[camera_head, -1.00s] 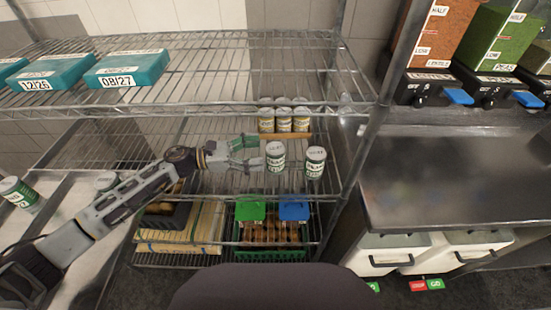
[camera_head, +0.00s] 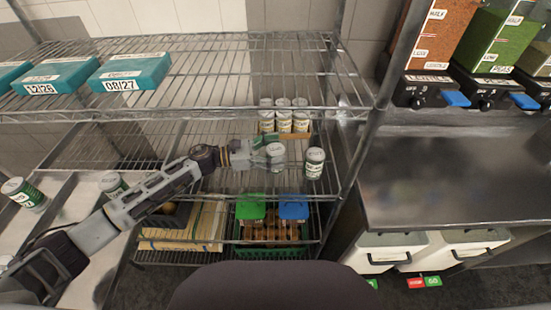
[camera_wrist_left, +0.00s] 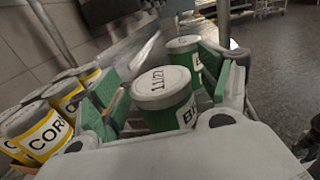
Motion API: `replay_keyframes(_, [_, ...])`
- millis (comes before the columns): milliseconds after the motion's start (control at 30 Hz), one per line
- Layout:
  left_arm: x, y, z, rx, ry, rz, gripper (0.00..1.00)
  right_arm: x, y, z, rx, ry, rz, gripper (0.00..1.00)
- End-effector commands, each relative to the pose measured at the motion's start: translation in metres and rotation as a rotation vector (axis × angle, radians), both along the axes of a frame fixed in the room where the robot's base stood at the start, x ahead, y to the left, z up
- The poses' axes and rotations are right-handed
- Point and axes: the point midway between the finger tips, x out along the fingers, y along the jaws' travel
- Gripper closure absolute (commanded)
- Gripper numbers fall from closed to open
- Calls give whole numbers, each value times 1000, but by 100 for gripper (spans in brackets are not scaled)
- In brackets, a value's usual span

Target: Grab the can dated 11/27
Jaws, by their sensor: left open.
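The can dated 11/27 (camera_wrist_left: 163,84) stands upright in the left wrist view, with a white lid and a green-and-white label. In the head view the same can (camera_head: 276,152) stands on the middle wire shelf, partly covered by the gripper. My left gripper (camera_wrist_left: 168,105) is open, with one green-padded finger on each side of the can. Gaps seem to show beside the can, but contact is hard to judge. A second green-labelled can (camera_wrist_left: 183,46) stands just behind it; it also shows to its right in the head view (camera_head: 314,163). My right gripper is not in view.
Several yellow-labelled cans (camera_head: 284,121) stand behind on the same shelf, to the left in the wrist view (camera_wrist_left: 40,132). The upper shelf (camera_head: 220,65) with teal boxes (camera_head: 130,73) lies above. A rack post (camera_head: 358,160) stands to the right.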

Motion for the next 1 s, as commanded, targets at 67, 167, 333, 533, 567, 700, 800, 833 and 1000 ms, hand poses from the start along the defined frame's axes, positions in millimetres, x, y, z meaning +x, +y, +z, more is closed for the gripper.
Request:
replay_keyframes(67, [0,0,0,0,0,0,23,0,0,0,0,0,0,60])
replay_keyframes(167, [0,0,0,0,0,0,23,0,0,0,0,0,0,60])
replay_keyframes(333, [0,0,0,0,0,0,23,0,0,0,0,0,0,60])
replay_keyframes(533, [0,0,0,0,0,0,45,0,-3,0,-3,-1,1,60])
replay_keyframes(567, [0,0,0,0,0,0,49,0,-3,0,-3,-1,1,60])
replay_keyframes(700, [0,0,0,0,0,0,67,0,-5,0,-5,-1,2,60])
replay_keyframes(800, [0,0,0,0,0,0,79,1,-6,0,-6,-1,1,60])
replay_keyframes(833, [0,0,0,0,0,0,82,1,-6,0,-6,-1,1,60])
replay_keyframes(1000, [0,0,1,-1,-1,0,82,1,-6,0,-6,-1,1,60])
